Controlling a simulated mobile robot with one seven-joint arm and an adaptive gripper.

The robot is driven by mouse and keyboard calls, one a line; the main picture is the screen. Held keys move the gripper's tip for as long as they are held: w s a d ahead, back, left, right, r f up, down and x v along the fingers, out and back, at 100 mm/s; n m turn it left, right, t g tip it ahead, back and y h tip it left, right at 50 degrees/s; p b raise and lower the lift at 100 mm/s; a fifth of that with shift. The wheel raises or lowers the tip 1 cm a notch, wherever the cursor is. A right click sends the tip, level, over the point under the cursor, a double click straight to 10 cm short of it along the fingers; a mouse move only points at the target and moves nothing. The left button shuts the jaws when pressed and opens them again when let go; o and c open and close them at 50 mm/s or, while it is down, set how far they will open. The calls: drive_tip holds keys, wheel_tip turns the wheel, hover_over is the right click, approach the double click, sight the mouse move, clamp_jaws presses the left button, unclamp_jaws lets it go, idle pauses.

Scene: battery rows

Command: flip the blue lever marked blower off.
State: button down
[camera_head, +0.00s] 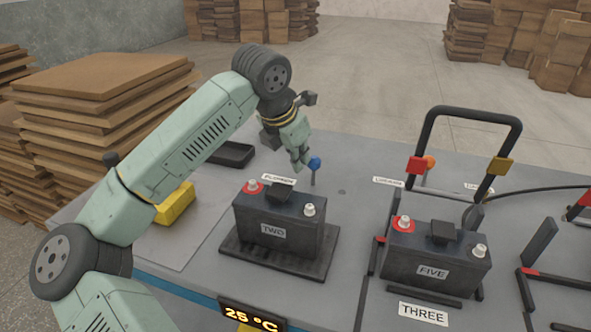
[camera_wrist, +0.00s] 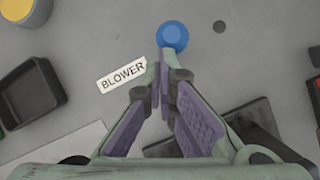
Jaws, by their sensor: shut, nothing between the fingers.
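The blue lever (camera_head: 314,164) stands on the grey table behind the battery marked TWO, with a round blue knob on a thin grey stem. In the wrist view its blue knob (camera_wrist: 173,36) is just beyond my fingertips. The white BLOWER label (camera_wrist: 122,76) lies on the table to the left of the fingers there; in the head view the label (camera_head: 279,179) is partly hidden by the battery. My gripper (camera_head: 300,165) is shut and empty, close beside the knob on its left. I cannot tell whether the fingertips touch the knob.
The battery TWO (camera_head: 278,222) stands on a dark tray just in front of the lever. The battery FIVE (camera_head: 437,257) sits to the right, before a black frame (camera_head: 470,114). A black bin (camera_head: 231,154) and a yellow block (camera_head: 175,203) are at left.

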drive_tip(key=shift+w+d+r+b, duration=0.1)
drive_tip(key=shift+w+d+b, duration=0.1)
drive_tip(key=shift+w, duration=0.3)
drive_tip(key=shift+w+d+r+b, duration=0.1)
drive_tip(key=shift+w+d+b, duration=0.05)
drive_tip(key=shift+w, duration=0.35)
drive_tip(key=shift+r, duration=0.15)
drive_tip(key=shift+r+p, duration=0.5)
drive_tip(key=shift+r, duration=0.2)
wheel_tip(320, 180, up, 10)
drive_tip(key=w+p, duration=0.2)
drive_tip(key=p, duration=0.4)
drive_tip(key=shift+a+f, duration=0.15)
drive_tip(key=shift+a, duration=0.15)
